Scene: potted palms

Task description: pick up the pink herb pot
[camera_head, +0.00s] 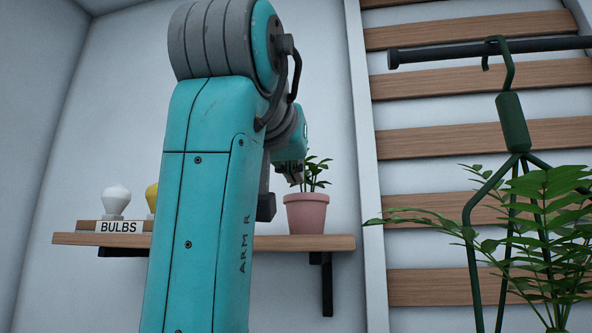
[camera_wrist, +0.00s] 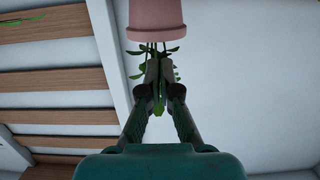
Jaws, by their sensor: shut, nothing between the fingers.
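The pink herb pot (camera_head: 306,214) stands upright near the right end of the wooden shelf in the head view, with green leaves above its rim. In the wrist view the pot (camera_wrist: 156,14) is at the top edge, upside down in the picture and partly cut off, with its leaves pointing down. My gripper (camera_wrist: 158,72) is shut and empty. Its fingertips overlap the leaves in the wrist view, just short of the pot's rim. Whether they touch the leaves I cannot tell.
The wooden shelf (camera_head: 335,243) also holds a BULBS box (camera_head: 122,227) with a white bulb (camera_head: 116,200) and a yellow bulb (camera_head: 151,196). At right are wall slats (camera_head: 450,127), a dark rail (camera_head: 440,57) and a green hanger (camera_head: 512,122) with a leafy plant (camera_head: 545,245).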

